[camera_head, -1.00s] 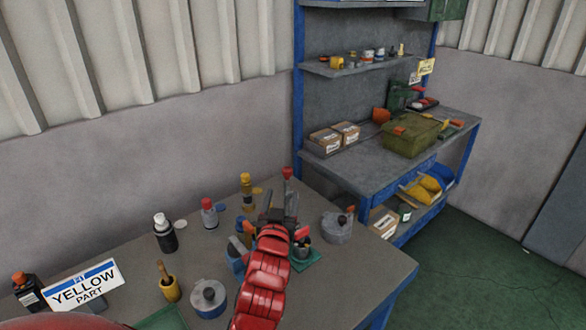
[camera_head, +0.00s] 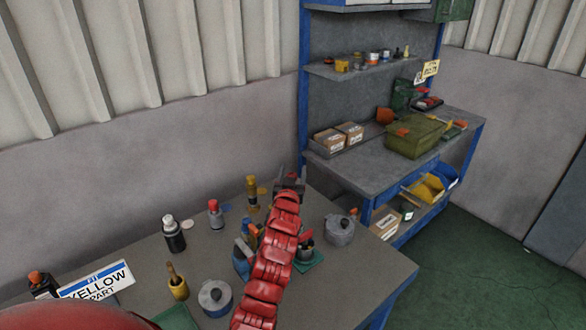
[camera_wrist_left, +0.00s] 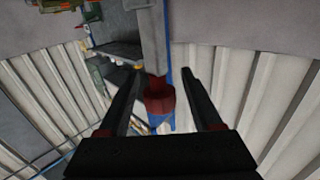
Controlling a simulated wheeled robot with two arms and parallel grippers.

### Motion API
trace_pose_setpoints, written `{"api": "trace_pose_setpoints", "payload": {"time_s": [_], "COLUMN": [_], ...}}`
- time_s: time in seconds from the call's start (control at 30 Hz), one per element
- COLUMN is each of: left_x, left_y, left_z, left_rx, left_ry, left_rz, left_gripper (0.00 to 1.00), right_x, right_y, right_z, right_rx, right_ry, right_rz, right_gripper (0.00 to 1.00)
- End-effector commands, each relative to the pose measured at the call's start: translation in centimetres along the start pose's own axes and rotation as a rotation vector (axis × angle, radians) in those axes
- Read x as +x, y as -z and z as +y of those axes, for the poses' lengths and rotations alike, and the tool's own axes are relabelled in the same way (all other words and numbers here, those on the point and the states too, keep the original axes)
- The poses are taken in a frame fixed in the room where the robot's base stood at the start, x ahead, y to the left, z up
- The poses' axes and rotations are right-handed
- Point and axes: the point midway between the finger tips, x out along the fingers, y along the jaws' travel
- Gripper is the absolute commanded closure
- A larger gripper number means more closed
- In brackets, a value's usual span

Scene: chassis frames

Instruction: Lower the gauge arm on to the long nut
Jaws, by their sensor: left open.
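A grey bar with a red end (camera_wrist_left: 159,100), which looks like the gauge arm, shows in the left wrist view. It lies between the two dark fingers of my left gripper (camera_wrist_left: 163,65), with gaps on both sides. In the head view my left gripper (camera_head: 289,182) is at the back right of the near bench, beyond the red arm that largely covers the gauge. The gripper is open. I cannot make out the long nut; it may be hidden behind my arm. My right gripper is not in view.
A green mat (camera_head: 312,264) lies right of my arm.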

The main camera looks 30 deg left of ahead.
Motion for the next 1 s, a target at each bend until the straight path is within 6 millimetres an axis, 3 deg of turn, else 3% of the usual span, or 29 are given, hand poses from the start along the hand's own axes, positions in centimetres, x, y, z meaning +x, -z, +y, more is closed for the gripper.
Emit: {"api": "trace_pose_setpoints", "payload": {"time_s": [0.37, 0.73, 1.0], "left_x": [0.43, 0.43, 0.42], "left_y": [-0.09, -0.06, -0.04], "left_z": [0.03, 0.03, 0.03], "left_rx": [0.000, 0.000, 0.000], "left_ry": [-0.001, -0.001, -0.001], "left_rz": [-0.001, -0.001, -0.001], "left_gripper": [0.34, 0.99, 1.00], "right_x": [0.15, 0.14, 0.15], "right_y": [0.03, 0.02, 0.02], "right_z": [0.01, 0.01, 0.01], "right_rx": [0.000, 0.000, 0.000], "right_ry": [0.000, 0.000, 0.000], "right_rz": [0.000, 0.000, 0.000], "right_gripper": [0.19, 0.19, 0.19]}}
